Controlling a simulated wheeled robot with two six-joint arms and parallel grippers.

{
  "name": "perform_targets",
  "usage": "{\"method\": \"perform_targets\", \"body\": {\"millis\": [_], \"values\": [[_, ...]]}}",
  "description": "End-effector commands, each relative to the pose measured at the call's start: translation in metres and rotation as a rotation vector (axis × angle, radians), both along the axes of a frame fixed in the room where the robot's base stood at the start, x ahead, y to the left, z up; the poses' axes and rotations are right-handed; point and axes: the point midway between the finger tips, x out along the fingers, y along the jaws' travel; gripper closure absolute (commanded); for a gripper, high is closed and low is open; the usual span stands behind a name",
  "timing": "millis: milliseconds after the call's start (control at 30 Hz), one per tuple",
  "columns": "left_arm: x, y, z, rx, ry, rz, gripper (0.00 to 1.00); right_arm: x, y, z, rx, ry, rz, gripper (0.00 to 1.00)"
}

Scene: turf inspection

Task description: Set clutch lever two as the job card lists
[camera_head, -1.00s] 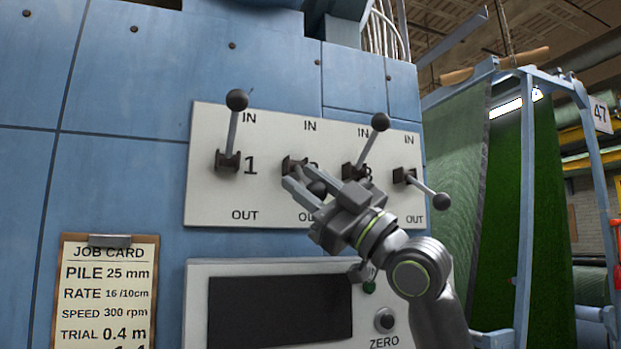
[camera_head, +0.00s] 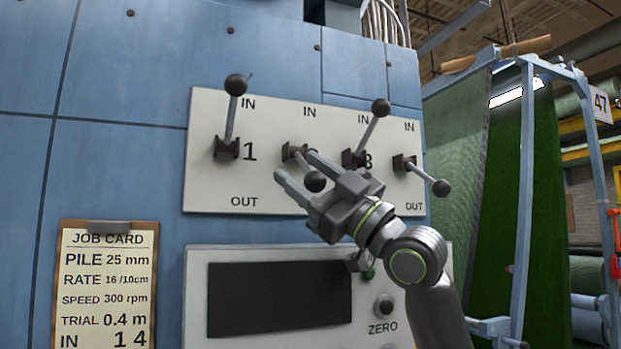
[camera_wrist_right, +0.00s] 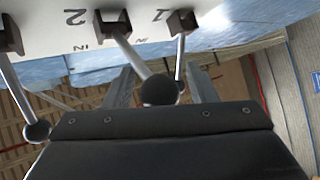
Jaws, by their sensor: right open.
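Clutch lever two (camera_head: 315,181) has a black ball knob and points down and to the right from its bracket, toward the OUT side. My right gripper (camera_head: 294,164) is open, with its fingers either side of this lever near the knob. In the wrist view lever two's knob (camera_wrist_right: 160,90) shows between the spread fingers, with no visible grip on it. The job card (camera_head: 107,285) reads PILE 25 mm, RATE 16 /10cm, SPEED 300 rpm, TRIAL 0.4 m, IN 1 4. Lever two's OUT label is hidden behind my gripper. My left gripper is not in view.
Lever one (camera_head: 234,86) and lever three (camera_head: 380,108) point up toward IN; lever four (camera_head: 440,187) points down right toward OUT. Below the white lever plate (camera_head: 205,185) is a box with a dark screen (camera_head: 280,300) and a ZERO knob (camera_head: 384,307). Green turf hangs at right.

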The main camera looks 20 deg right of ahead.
Motion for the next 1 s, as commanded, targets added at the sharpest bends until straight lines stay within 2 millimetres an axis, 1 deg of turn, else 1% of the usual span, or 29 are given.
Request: {"method": "perform_targets", "body": {"millis": [167,600,1000], "values": [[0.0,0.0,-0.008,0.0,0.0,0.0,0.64,-0.006,-0.007,-0.009,0.0,-0.003,-0.002,0.48],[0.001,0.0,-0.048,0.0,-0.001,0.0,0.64,-0.05,-0.054,-0.061,-0.004,-0.002,-0.006,0.48],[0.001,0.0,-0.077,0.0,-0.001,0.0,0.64,-0.082,-0.088,-0.097,-0.003,0.002,-0.004,0.48]]}}
